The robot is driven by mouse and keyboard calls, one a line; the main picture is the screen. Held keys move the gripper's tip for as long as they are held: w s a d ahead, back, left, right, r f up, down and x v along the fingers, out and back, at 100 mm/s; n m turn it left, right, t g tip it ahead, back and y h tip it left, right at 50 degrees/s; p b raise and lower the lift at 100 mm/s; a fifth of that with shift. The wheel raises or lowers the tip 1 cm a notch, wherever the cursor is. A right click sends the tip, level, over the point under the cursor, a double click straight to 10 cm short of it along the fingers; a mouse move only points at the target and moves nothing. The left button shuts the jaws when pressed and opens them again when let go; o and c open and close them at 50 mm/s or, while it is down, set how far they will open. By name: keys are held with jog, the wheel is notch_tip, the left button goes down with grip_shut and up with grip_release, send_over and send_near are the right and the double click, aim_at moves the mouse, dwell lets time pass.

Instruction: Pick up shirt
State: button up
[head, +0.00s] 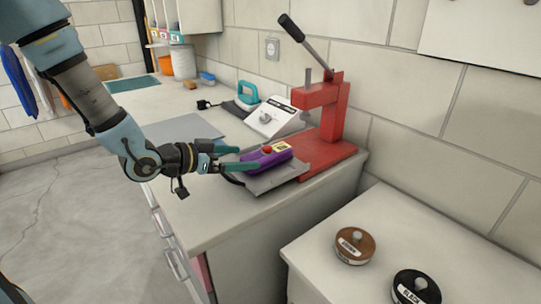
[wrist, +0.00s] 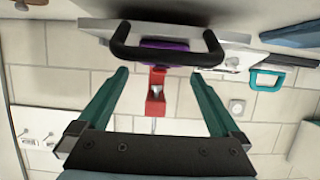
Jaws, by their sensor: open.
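No item is clearly identifiable as the shirt. Blue and pale garments (head: 20,80) hang at the far left in the head view. A purple item (head: 264,160) with a yellow label and a red round part lies on a grey plate (head: 278,179) in front of the red press. Whether it is a folded shirt, I cannot tell. My gripper (head: 248,158) is at its left end, with teal fingers apart. In the wrist view, the open gripper (wrist: 160,73) faces a black handle (wrist: 167,54), with the purple item (wrist: 165,44) partly hidden behind it.
The red lever press (head: 325,115) stands beside the purple item on the white counter (head: 210,215). A white control box (head: 272,118) and a teal-handled iron (head: 246,92) stand behind. Brown (head: 354,246) and black (head: 416,288) round discs sit on the nearer surface. Floor at left is clear.

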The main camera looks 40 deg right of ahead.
aim_at(263, 154)
jog(key=x, duration=0.3)
jog(key=shift+d+f+p, duration=0.1)
jog(key=shift+d+p, duration=0.2)
jog(key=shift+d, duration=0.05)
jog(key=x, duration=0.1)
jog(key=p+x, duration=0.1)
jog(key=x, duration=0.1)
jog(key=p+x, duration=0.1)
jog(key=shift+d+r, duration=0.25)
jog(key=shift+d, duration=0.1)
jog(key=shift+d+f, duration=0.3)
jog(key=shift+d, duration=0.1)
jog(key=c, duration=1.4)
jog(key=shift+r, duration=0.1)
